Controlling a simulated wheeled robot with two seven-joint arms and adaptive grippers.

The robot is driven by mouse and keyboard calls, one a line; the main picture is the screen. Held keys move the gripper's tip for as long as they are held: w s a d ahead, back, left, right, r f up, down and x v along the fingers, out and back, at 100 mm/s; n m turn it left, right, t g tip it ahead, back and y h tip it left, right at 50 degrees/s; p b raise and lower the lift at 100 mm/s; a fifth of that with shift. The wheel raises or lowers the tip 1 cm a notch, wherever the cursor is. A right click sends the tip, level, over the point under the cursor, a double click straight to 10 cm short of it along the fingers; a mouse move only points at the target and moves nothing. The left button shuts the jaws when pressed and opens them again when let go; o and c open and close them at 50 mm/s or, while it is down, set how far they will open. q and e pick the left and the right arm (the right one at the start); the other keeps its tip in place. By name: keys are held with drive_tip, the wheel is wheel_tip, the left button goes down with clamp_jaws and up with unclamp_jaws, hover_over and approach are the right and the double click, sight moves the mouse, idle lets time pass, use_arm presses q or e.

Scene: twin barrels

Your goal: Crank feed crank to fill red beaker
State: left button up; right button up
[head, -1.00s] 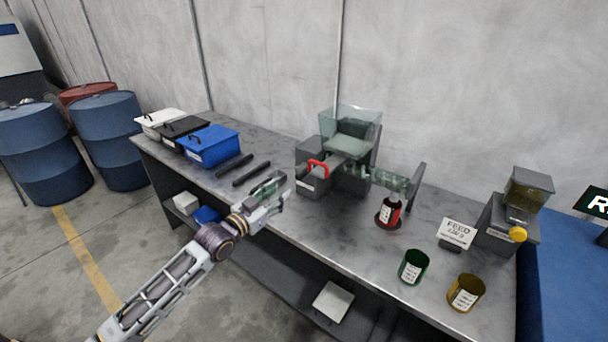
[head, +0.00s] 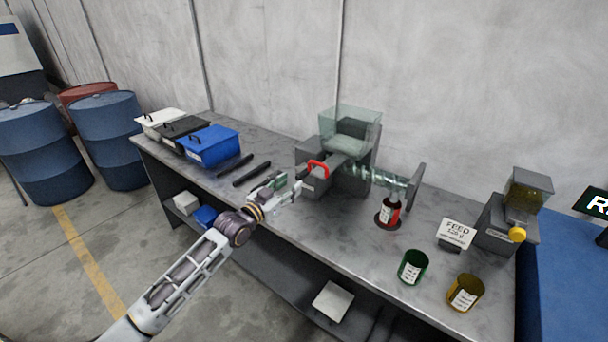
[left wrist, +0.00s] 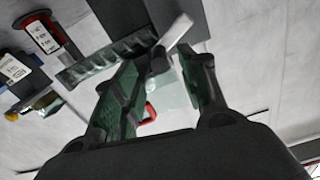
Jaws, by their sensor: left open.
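The feed machine stands at the back of the bench, with a clear hopper (head: 352,127) on top and a clear screw tube (head: 376,176) running right. Its red crank handle (head: 319,165) is on the left side; it also shows between my fingers in the left wrist view (left wrist: 150,112). The red beaker (head: 389,212), with a white label, stands under the tube's right end; it also shows in the left wrist view (left wrist: 42,37). My left gripper (head: 297,183) is open and empty, just left of the crank handle and apart from it. My right gripper is out of view.
A FEED sign (head: 456,233), a green beaker (head: 413,267) and a yellow beaker (head: 465,292) stand to the right. A dispenser with a yellow knob (head: 517,234) is at the far right. Two black bars (head: 252,173) and lidded boxes (head: 208,145) lie to the left.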

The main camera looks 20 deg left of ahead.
sight(304, 174)
use_arm(q)
drive_tip(key=shift+x, duration=2.95)
drive_tip(key=shift+w+d, duration=0.2)
drive_tip(key=shift+w, duration=0.4)
drive_tip(key=shift+w+d, duration=0.15)
drive_tip(key=shift+w, duration=0.25)
drive_tip(key=shift+w+d, duration=0.1)
drive_tip(key=shift+w, duration=0.1)
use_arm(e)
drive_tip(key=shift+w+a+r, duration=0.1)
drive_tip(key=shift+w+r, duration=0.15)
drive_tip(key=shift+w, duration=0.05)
use_arm(q)
drive_tip(key=c, duration=0.8)
clamp_jaws()
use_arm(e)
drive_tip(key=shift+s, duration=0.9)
